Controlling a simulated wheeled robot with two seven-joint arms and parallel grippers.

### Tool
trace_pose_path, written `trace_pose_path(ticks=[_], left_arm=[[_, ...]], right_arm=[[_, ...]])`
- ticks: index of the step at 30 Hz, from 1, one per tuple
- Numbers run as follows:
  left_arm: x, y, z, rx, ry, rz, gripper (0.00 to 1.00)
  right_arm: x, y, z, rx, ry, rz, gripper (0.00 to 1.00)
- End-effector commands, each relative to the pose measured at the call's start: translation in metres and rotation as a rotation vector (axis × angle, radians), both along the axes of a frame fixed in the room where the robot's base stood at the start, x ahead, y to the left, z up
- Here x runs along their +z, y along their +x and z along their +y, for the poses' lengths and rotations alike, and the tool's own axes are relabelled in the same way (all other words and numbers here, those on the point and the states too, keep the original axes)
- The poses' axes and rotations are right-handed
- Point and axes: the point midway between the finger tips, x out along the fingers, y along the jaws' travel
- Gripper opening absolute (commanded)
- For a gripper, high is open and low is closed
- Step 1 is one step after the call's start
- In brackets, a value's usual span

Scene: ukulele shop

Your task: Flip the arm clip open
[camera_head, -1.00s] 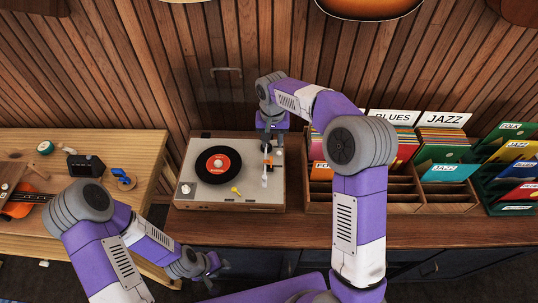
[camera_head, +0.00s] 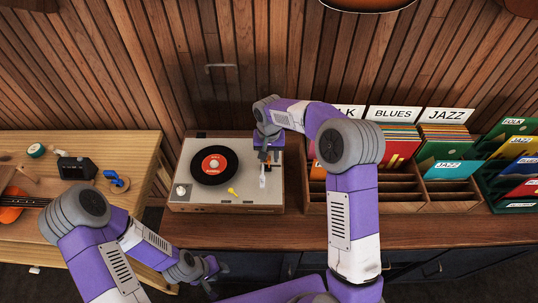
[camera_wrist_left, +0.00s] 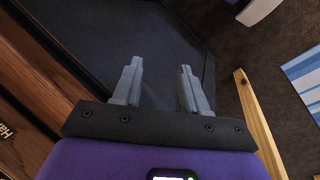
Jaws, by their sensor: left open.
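A record player (camera_head: 182,205) stands on the counter with a black record (camera_head: 212,181) with a red label on its platter. The pale headshell end of its tonearm (camera_head: 263,180) shows to the right of the record. My right gripper (camera_head: 268,158) is over the player's right side, pointing down at the tonearm. It covers the area where the arm clip would be, so I cannot make out the clip. Its fingers are too small to judge. My left gripper (camera_head: 212,277) hangs low in front of the counter, away from the player. In the left wrist view its two fingers (camera_wrist_left: 158,88) are apart and empty.
A yellow lever (camera_head: 233,191) and a round knob (camera_head: 181,190) sit on the player's front. Wooden record bins (camera_head: 400,208) stand close on the right. A wooden workbench (camera_head: 110,150) with small items is at left. The counter front (camera_head: 240,230) is clear.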

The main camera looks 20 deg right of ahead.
Motion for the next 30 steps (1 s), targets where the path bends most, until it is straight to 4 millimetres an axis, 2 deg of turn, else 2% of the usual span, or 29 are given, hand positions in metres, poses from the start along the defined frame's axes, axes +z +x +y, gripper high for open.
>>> trace_pose_path(ticks=[3, 4, 11, 22, 30], left_arm=[[0.000, 0.000, 0.000, 0.000, 0.000, 0.000, 0.43], [0.000, 0.000, 0.000, 0.000, 0.000, 0.000, 0.43], [0.000, 0.000, 0.000, 0.000, 0.000, 0.000, 0.43], [-0.002, 0.000, 0.000, 0.000, 0.000, 0.000, 0.43], [-0.010, 0.000, 0.000, 0.000, 0.000, 0.000, 0.43]], right_arm=[[0.000, 0.000, 0.000, 0.000, 0.000, 0.000, 0.38], [0.000, 0.000, 0.000, 0.000, 0.000, 0.000, 0.35], [0.000, 0.000, 0.000, 0.000, 0.000, 0.000, 0.00], [0.001, 0.000, -0.003, -0.001, 0.027, -0.010, 0.00], [-0.001, -0.003, -0.014, -0.006, 0.170, -0.051, 0.00]])
